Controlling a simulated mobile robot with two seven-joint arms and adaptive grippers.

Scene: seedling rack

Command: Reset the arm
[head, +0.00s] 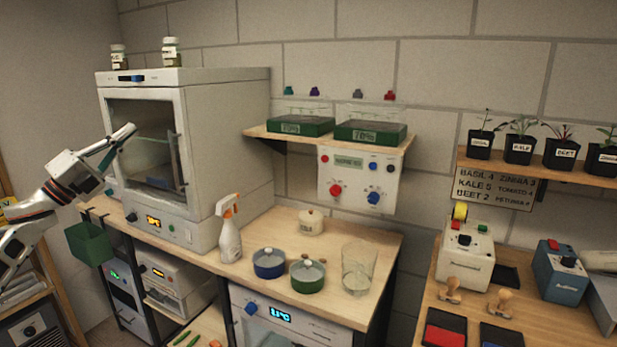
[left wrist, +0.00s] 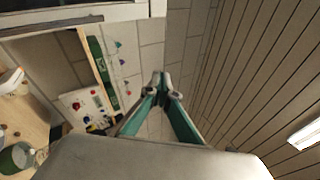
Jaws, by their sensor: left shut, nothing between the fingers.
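My left arm comes in from the left in the head view. Its gripper (head: 130,130) is raised in front of the left side of the white glass-doored cabinet (head: 185,82); I cannot tell whether it touches the cabinet. In the left wrist view the teal fingers of this gripper (left wrist: 161,82) meet at their tips, shut with nothing between them. The wrist view looks up toward the wall and slatted ceiling. My right gripper is not in either view.
The wooden bench (head: 290,285) holds a spray bottle (head: 229,235), a blue pot (head: 268,264), a green pot (head: 307,277) and a clear beaker (head: 357,268). A green bin (head: 90,243) hangs at the bench's left end. Seedling pots stand on the right shelf (head: 540,171).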

